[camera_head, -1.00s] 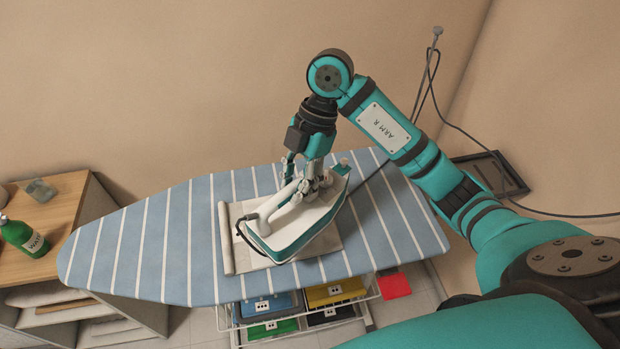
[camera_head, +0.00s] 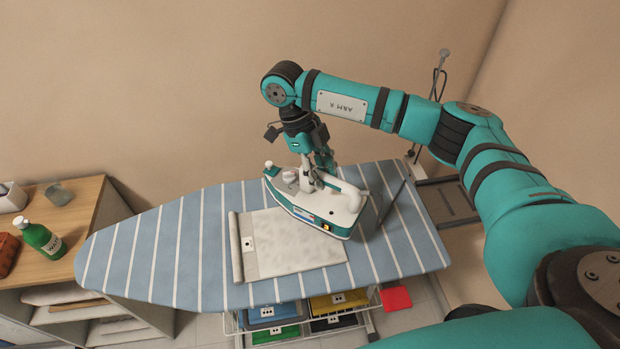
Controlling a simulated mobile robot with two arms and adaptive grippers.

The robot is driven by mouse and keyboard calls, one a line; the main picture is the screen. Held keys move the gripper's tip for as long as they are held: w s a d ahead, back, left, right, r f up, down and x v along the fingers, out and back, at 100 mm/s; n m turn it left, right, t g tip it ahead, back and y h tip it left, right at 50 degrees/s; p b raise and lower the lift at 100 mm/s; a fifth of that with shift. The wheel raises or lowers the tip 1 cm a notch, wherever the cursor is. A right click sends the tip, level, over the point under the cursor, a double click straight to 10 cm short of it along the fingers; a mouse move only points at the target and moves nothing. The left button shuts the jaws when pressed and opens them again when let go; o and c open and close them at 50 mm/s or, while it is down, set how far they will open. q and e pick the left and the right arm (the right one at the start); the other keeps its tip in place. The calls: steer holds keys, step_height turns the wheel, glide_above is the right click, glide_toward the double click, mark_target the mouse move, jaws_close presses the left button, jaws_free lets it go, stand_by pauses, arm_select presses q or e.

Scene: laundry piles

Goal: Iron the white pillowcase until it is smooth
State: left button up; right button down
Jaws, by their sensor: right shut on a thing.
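The white pillowcase (camera_head: 285,250) lies on the ironing board (camera_head: 165,255), its left edge forming a raised roll or fold. Faint grey marks show on its surface. The teal and white iron (camera_head: 318,214) is over the pillowcase's upper right part and hides that corner; I cannot tell whether it touches the cloth. Its narrow end points to the upper left. My right gripper (camera_head: 313,182) is shut on the iron's handle from above. My left gripper is out of view.
A wooden shelf unit (camera_head: 62,218) at the left holds a green bottle (camera_head: 40,238), a grey cup (camera_head: 58,194) and a red item (camera_head: 8,252). Coloured bins (camera_head: 272,314) sit under the board. A red square (camera_head: 396,298) lies on the floor. The board's left end is clear.

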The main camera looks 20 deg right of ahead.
steer(key=w+d+r+n+t+h+p, duration=0.2)
steer(key=w+d+n+t, duration=0.1)
steer(key=d+n, duration=0.55)
step_height(320, 180, down, 6)
steer(key=b, duration=0.3)
steer(key=shift+d+b, duration=0.35)
steer(key=shift+d, duration=0.1)
steer(key=shift+s, duration=0.1)
